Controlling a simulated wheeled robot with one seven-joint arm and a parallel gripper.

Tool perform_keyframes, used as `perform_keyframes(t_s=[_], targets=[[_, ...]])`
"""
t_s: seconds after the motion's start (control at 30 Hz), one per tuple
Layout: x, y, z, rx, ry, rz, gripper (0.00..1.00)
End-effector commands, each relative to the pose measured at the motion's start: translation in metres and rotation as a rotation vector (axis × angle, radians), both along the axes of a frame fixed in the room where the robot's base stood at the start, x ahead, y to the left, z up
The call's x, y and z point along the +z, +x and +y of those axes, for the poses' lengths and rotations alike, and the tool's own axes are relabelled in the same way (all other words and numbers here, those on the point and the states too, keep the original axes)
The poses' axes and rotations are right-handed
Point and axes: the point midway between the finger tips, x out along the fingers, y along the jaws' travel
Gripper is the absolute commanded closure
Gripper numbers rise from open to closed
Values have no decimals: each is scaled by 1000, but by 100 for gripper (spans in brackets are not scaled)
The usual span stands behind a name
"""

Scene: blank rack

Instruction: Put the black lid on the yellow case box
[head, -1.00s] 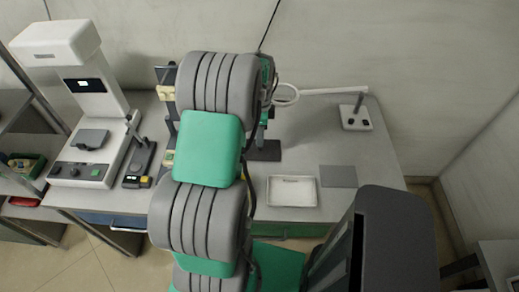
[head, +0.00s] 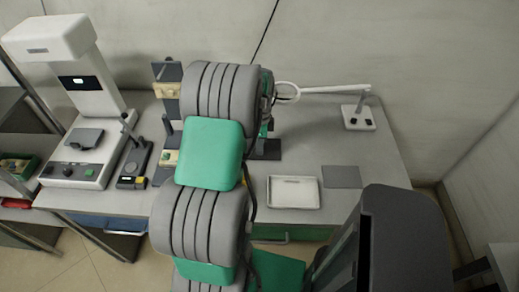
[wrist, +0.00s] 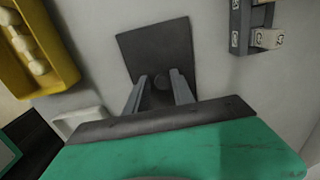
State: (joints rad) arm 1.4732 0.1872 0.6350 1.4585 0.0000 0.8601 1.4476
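The black lid (wrist: 177,41) is a flat, dark square plate with a round knob (wrist: 161,83), seen in the upper middle of the wrist view. My gripper (wrist: 159,75) is open, with one finger on each side of the knob; I cannot tell whether either finger touches it. The yellow case box (wrist: 65,55) is at the upper left of the wrist view, partly cut off by the frame, open, with several pale round items inside.
A grey rack with cream blocks (wrist: 266,39) is at the upper right of the wrist view. In the head view, a white tray (head: 293,205) and a grey mat (head: 342,177) lie at the bench's front right.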

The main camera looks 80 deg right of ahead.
Motion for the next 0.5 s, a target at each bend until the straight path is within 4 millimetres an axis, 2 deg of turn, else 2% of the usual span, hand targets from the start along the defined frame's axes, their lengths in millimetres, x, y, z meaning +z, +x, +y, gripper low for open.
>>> perform_keyframes(t_s=[0.03, 0.27, 0.5], targets=[[-2, 0, 1, 0, 4, 0, 82], [-3, 0, 2, 0, 5, 0, 100], [-3, 0, 2, 0, 6, 0, 100]])
